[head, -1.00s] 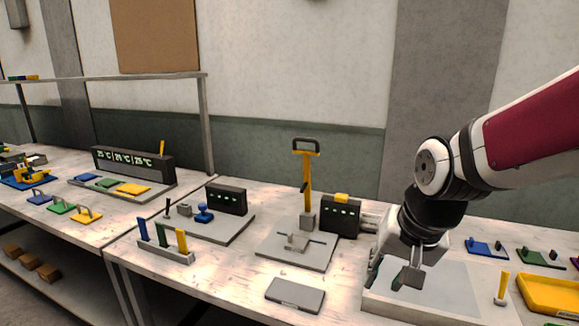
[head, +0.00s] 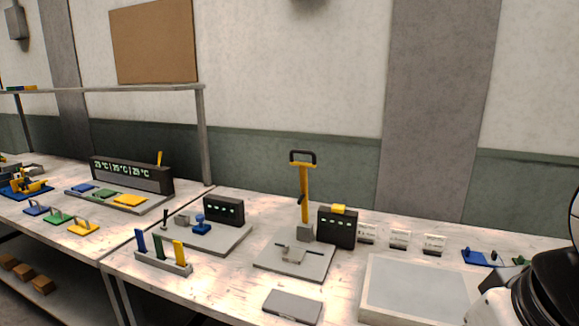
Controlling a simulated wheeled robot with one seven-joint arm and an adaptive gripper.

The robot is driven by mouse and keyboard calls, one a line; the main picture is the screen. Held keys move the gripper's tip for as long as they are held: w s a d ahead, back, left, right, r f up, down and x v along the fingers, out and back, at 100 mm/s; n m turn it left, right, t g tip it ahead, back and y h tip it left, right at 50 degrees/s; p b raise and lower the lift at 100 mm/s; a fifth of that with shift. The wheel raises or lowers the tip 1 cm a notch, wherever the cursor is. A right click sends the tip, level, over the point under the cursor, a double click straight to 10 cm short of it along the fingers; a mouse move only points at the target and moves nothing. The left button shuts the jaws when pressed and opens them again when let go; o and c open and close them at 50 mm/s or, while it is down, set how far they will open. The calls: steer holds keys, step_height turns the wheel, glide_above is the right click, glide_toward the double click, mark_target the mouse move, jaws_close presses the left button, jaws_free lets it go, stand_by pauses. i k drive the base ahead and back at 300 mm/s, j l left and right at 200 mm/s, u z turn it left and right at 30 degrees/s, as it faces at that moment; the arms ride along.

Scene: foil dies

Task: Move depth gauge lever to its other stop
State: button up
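No label marks a depth gauge lever, so I cannot tell for sure which part it is. A small black lever (head: 165,217) stands nearly upright at the left of a grey base plate (head: 222,241), by a grey block (head: 182,222) and a blue knob (head: 200,222). My gripper is out of view; only part of my arm shows at the lower right edge, well away from both levers.
Dark display boxes (head: 224,209) (head: 338,230) stand behind the plates. A rack with blue, green and yellow bars (head: 163,264), a flat grey case (head: 293,306) and a large grey tray (head: 366,303) lie nearer. Small white cards (head: 399,240) stand behind the tray.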

mark_target(303, 199)
steer(key=i+j, duration=0.4)
steer(key=i+j+z, duration=0.1)
steer(key=i+j, duration=0.35)
steer(key=j, duration=0.15)
